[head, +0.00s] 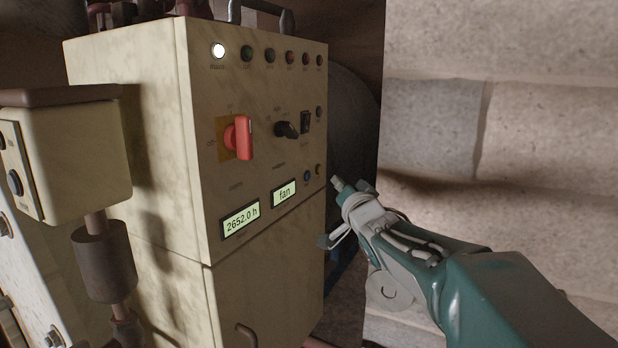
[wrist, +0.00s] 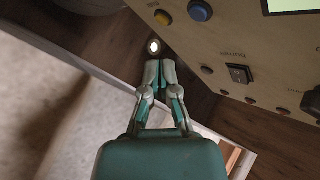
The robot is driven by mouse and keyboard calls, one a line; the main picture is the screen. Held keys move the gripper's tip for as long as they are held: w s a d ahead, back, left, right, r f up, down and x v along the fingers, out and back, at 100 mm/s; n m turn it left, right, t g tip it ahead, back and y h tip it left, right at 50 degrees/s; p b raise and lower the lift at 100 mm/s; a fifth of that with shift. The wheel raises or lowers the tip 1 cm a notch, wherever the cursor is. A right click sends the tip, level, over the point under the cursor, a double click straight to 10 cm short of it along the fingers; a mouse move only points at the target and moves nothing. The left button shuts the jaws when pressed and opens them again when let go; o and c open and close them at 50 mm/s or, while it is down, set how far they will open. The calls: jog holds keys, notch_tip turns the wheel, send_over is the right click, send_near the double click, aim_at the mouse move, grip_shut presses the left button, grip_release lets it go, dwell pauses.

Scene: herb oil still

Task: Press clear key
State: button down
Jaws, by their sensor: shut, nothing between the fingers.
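The cream control cabinet (head: 250,150) stands in the middle of the head view. Low on its right side are a small blue key (head: 307,176) and a yellow key (head: 319,170). In the wrist view, the blue key (wrist: 200,11) and yellow key (wrist: 163,17) show at the top. I cannot read which is the clear key. My gripper (head: 337,183) is shut and empty, just right of these keys and seemingly off the panel's right edge. In the wrist view, its fingertips (wrist: 160,64) point toward the panel edge, below the yellow key.
A red rotary switch (head: 240,138), a black selector (head: 286,130) and a rocker switch (head: 305,122) are above. A bright white round spot (wrist: 153,47) shows beyond my fingertips.

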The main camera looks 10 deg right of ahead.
aim_at(311, 172)
jog(key=shift+w+a, duration=0.6)
jog(key=shift+a, duration=0.2)
jog(key=shift+w+a, duration=0.6)
jog(key=shift+a, duration=0.2)
jog(key=shift+w+a+r, duration=0.1)
jog(key=shift+w+a, duration=0.05)
jog(key=shift+a, duration=0.15)
jog(key=shift+w+a, duration=0.2)
jog(key=shift+a, duration=0.1)
dwell(1.0)
jog(key=shift+d, duration=0.15)
jog(key=shift+s+d, duration=0.45)
jog(key=shift+d, duration=0.05)
jog(key=s+d, duration=0.1)
jog(key=d, duration=0.1)
jog(key=s+d, duration=0.2)
dwell(0.7)
